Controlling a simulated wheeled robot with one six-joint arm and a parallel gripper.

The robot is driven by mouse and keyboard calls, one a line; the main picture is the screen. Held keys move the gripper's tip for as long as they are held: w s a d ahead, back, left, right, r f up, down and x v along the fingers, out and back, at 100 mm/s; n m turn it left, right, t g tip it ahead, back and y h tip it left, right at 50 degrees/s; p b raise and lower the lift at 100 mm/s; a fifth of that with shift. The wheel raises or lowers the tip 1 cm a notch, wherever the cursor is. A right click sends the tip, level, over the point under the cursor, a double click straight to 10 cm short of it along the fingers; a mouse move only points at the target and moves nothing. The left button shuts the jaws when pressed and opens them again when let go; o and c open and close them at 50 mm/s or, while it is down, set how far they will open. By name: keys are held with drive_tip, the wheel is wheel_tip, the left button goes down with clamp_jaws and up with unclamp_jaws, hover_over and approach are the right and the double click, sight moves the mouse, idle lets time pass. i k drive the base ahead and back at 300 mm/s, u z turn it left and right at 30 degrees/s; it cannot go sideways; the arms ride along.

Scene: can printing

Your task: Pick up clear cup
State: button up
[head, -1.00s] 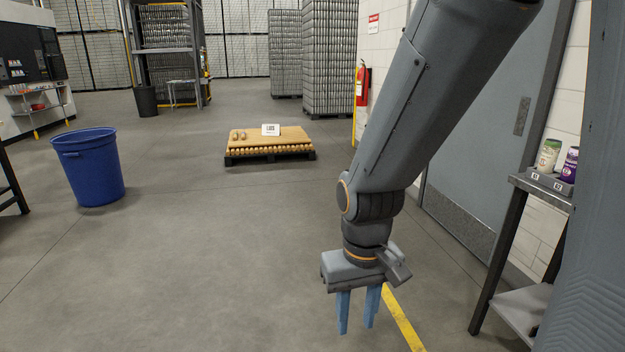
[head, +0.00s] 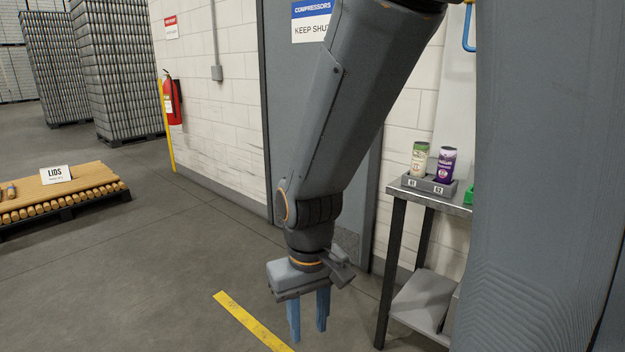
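No clear cup shows in the head view. My gripper (head: 308,318) hangs down over the floor with its two blue fingers apart and nothing between them. To its right, on a metal side table (head: 436,196), a grey holder (head: 428,185) marked 61 and 62 carries a green and white can (head: 419,160) and a purple can (head: 442,164). Both cans stand upright and are printed. The gripper is apart from the table and the cans.
A green object (head: 450,206) shows partly at the table's right edge. A pallet (head: 60,195) with a LIDS sign stands at left. A grey door (head: 290,110), fire extinguisher (head: 172,100) and can stacks (head: 115,70) stand behind.

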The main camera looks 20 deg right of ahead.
sight(463, 165)
drive_tip(key=z, duration=0.95)
drive_tip(key=i, duration=0.8)
drive_tip(key=z, duration=0.9)
